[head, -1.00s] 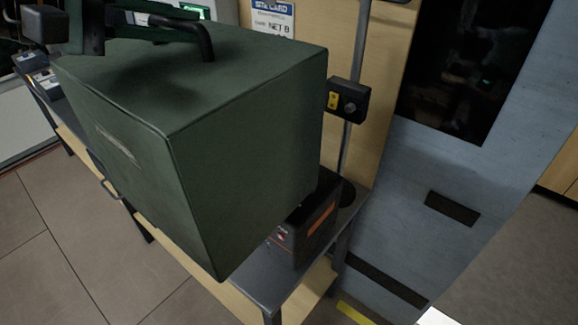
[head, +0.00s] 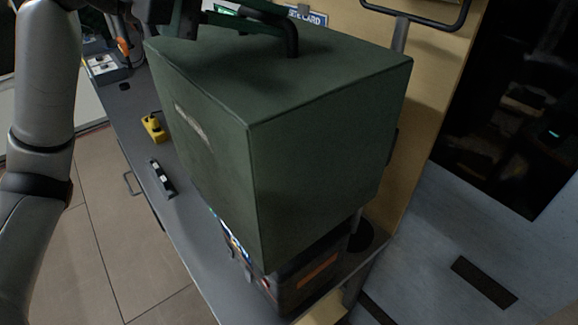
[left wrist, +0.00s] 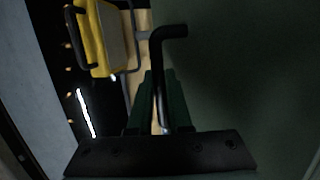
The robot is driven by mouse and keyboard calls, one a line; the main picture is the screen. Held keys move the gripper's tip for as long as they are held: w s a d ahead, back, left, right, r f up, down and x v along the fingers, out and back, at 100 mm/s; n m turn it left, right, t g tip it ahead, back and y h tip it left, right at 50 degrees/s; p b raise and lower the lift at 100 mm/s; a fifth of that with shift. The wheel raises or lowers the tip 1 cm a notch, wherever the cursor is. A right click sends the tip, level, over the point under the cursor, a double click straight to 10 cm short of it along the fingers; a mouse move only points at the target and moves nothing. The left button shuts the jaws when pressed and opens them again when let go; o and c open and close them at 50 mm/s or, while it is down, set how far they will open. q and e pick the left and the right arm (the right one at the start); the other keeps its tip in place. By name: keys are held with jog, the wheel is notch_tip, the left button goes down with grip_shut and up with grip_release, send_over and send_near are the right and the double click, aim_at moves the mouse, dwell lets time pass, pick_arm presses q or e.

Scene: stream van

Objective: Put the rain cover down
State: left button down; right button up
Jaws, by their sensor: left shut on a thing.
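The rain cover (head: 270,120) is a dark green, box-shaped cover with a pale scuff on one side and a black bent handle (head: 291,42) on top. My left gripper (head: 250,20) is shut on this handle at the top of the head view. In the left wrist view the handle (left wrist: 165,50) runs down between my green fingers (left wrist: 155,105). The cover hangs upright over a dark device (head: 305,285) with an orange label, whose lower part shows below the cover's edge. I cannot tell whether they touch. My right gripper is not in view.
The device stands on a narrow grey bench (head: 190,240). A yellow item (head: 154,127) and a small black-and-white item (head: 162,178) lie on the bench left of the cover. A wooden panel (head: 425,110) stands behind. Tiled floor (head: 105,240) is clear at left.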

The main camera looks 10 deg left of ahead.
pick_arm(q)
jog(key=shift+w+d, duration=0.1)
jog(key=shift+w, duration=0.05)
jog(key=shift+f, duration=0.35)
notch_tip(320, 180, down, 27)
jog(key=b, duration=0.4)
jog(key=shift+f, duration=0.5)
jog(key=c, duration=0.8)
grip_release()
jog(key=shift+f, duration=0.1)
jog(key=shift+c, duration=0.2)
